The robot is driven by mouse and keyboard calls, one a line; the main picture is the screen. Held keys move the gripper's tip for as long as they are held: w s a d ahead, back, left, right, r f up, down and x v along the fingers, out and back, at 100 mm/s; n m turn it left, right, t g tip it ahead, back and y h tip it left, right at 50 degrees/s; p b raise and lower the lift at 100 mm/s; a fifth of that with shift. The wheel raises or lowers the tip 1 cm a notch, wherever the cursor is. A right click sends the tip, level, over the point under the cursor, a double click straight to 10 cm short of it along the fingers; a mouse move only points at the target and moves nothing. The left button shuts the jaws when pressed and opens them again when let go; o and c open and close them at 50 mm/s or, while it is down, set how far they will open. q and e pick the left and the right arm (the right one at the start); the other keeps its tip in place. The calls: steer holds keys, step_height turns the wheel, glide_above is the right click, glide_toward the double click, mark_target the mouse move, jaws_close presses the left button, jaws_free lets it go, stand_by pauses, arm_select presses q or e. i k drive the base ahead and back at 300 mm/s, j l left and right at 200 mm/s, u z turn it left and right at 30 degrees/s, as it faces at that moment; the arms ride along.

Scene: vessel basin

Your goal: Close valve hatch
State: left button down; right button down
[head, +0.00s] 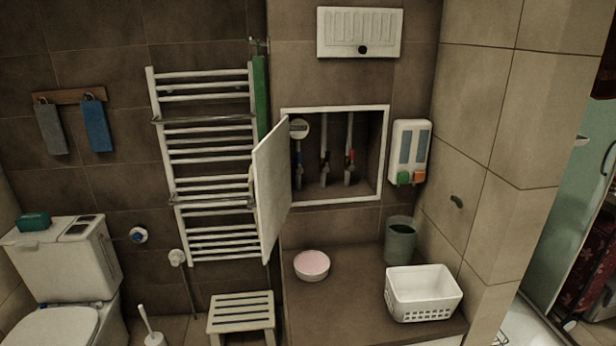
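The valve hatch is a pale flat door (271,188) hinged on the left side of a white-framed wall recess (385,150). The door stands open, swung out to the left in front of the towel rail. Inside the recess, several pipes with valves show, including one with a red part (348,160), and a round white meter (299,129). Neither of my grippers shows in the head view.
Below the recess, a ledge (345,300) holds a pink bowl (311,265), a grey-green bin (400,240) and a white basket (423,292). A towel rail (205,158) is behind the door; a slatted stool (241,312) stands below. A soap dispenser (409,151) hangs right of the recess.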

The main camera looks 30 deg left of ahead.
mark_target(271, 157)
steer(key=k+j, duration=0.1)
steer(key=j, duration=0.45)
steer(key=k+j+u, duration=0.1)
steer(key=j, duration=0.5)
steer(key=k+j, duration=0.1)
steer(key=j, duration=0.45)
